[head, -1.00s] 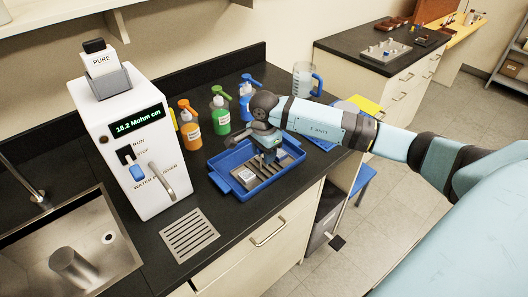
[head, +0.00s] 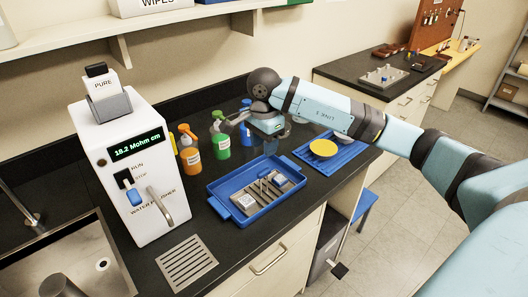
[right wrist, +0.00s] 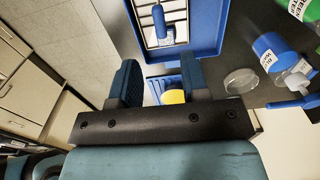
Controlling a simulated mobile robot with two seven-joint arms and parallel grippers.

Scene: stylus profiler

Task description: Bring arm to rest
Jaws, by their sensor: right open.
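My right arm reaches in from the right in the head view. Its gripper (head: 268,141) is raised above the counter behind the front blue tray (head: 213,190), apart from everything. In the right wrist view my right gripper (right wrist: 160,80) has its two fingers wide apart with nothing gripped between them. The front tray holds a grey slotted rack (head: 243,204), a small white piece (head: 247,200) and a blue-handled item (head: 279,180). The tray also shows at the top of the right wrist view (right wrist: 208,50). My left gripper is not in view.
A white water dispenser (head: 135,185) stands left, beside a sink (head: 85,240). Orange (head: 190,155), green (head: 221,140) and blue bottles (head: 245,133) line the back. A second blue tray (head: 352,157) with a yellow disc (head: 323,147) lies right. A shelf (head: 150,32) hangs above.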

